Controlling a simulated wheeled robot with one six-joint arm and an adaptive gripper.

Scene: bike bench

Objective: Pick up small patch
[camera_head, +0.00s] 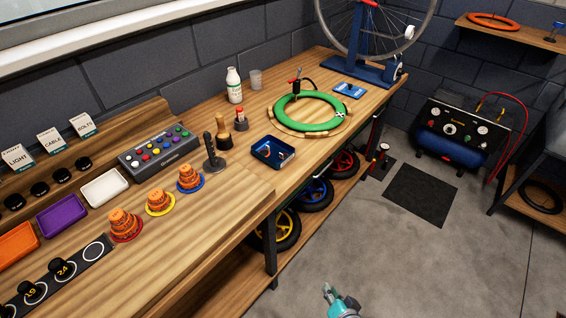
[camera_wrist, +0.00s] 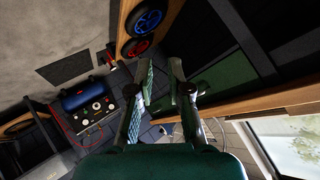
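I cannot make out a small patch for certain. A dark blue tray (camera_head: 273,152) on the bench holds small items, too small to name. A green tube ring (camera_head: 309,113) lies on a wooden ring support, with a small pale mark on its near right side. A flat blue card or packet (camera_head: 348,90) lies behind it. My gripper (camera_head: 341,302) shows at the bottom of the head view, in front of the bench and away from these things. In the wrist view my gripper (camera_wrist: 162,66) has its fingers apart with nothing between them.
On the bench (camera_head: 190,225) stand a white bottle (camera_head: 234,86), a dark upright tool (camera_head: 213,152), a brush (camera_head: 223,130) and a red-topped bottle (camera_head: 241,119). A wheel stand (camera_head: 365,68) is at the back. The floor (camera_head: 420,260) right of the bench is mostly clear.

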